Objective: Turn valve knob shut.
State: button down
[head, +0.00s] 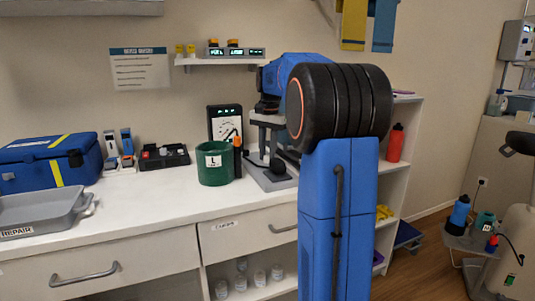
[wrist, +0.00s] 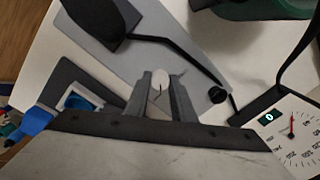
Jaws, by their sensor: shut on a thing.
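A small pale round knob (wrist: 160,79) with a dark line on it, seemingly the valve knob, sits between my fingers in the wrist view. My gripper (wrist: 161,92) is shut on it from both sides. A flat grey base plate (wrist: 118,55) lies beneath. In the head view my gripper (head: 268,143) points down over the same grey base (head: 270,181), and the knob cannot be made out there. A dial gauge (wrist: 292,127) with a red needle shows at the right of the wrist view. It stands behind the base in the head view (head: 226,122).
A black lever (wrist: 175,47) with a round end crosses the plate close to my fingers. A green container (head: 214,164) stands left of the base. A dark tray (head: 163,156), blue bag (head: 45,163) and grey bin (head: 40,208) stand further left. The front counter strip is clear.

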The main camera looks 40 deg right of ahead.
jog(key=shift+m, duration=0.3)
dwell(0.4)
jog(key=c, duration=1.5)
grip_release()
jog(key=shift+r, duration=0.1)
jog(key=r, duration=1.7)
jog(key=shift+s+d+r, duration=0.1)
jog(key=shift+s, duration=0.25)
